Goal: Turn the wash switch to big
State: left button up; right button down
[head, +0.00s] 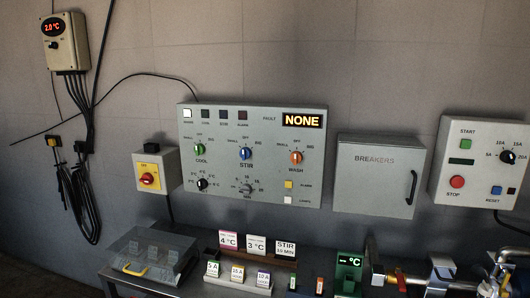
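The wash switch (296,157) is an orange knob at the right of the grey control panel (265,193). "WASH" is printed below it, with small at its left, off above it and big at its right. Its pointer looks about upright, towards off, though it is small in the picture. The green cool knob (199,149) and the blue stir knob (245,153) sit in the same row to its left. The panel display (302,121) reads "NONE". Neither of my grippers can be made out in the head view, and nothing covers the wash switch.
A breakers box (375,178) and a start/stop box (482,160) hang to the right. A yellow box with a red rotary switch (148,179) hangs left. Below stand a clear-lidded case (150,252), label cards (257,245) and metal fittings (442,268). The space before the panel looks free.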

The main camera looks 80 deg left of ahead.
aim_at(296, 157)
jog(key=u, duration=2.85)
